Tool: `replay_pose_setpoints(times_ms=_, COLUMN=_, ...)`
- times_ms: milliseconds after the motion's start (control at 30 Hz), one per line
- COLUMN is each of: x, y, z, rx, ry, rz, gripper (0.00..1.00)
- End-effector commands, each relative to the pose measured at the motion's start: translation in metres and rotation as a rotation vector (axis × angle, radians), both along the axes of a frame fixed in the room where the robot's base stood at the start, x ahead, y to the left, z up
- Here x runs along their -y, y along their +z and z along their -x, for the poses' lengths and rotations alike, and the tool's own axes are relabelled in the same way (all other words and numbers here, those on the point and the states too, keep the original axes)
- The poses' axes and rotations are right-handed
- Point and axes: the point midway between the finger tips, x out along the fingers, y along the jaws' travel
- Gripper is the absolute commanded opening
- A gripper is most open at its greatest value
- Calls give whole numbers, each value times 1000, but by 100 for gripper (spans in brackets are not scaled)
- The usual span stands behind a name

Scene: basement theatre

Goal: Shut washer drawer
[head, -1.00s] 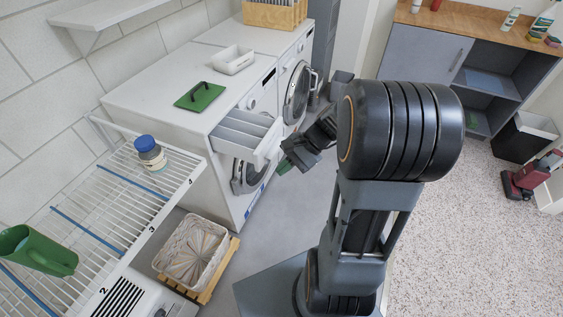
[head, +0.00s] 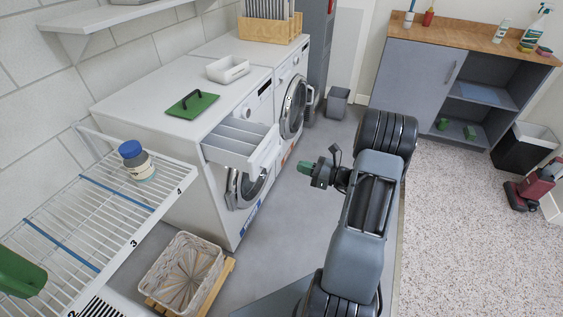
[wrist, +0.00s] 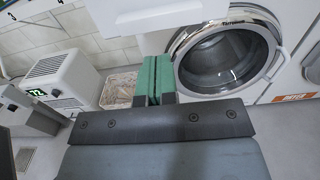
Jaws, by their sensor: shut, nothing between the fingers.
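The washer (head: 150,118) is the nearer of two white machines along the wall. Its detergent drawer (head: 236,143) stands pulled out from the upper front, above the round door (head: 246,186), and its compartments show from above. In the wrist view the drawer's white front (wrist: 155,14) shows at the top edge and the washer door (wrist: 226,60) at right. My gripper (head: 304,167), with green fingers, is shut and empty. It is in front of the drawer, to its right, with a clear gap between. The fingers also show together in the wrist view (wrist: 153,78).
A green plate with a black handle (head: 192,104) and a white tray (head: 228,69) lie on the machines. A wire rack (head: 100,215) with a blue-lidded jar (head: 135,160) and a wicker basket (head: 182,272) are at left. Grey floor is clear before the machines.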

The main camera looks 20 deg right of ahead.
Motion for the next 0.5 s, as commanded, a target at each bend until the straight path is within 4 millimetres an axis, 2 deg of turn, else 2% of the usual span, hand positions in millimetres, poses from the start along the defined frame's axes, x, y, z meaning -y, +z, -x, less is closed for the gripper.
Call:
replay_pose_setpoints(times_ms=200, x=-28, y=0, z=-29, rx=1, ry=4, rz=1, gripper=0)
replay_pose_setpoints(times_ms=500, x=-50, y=0, z=-53, rx=1, ry=3, rz=2, gripper=0)
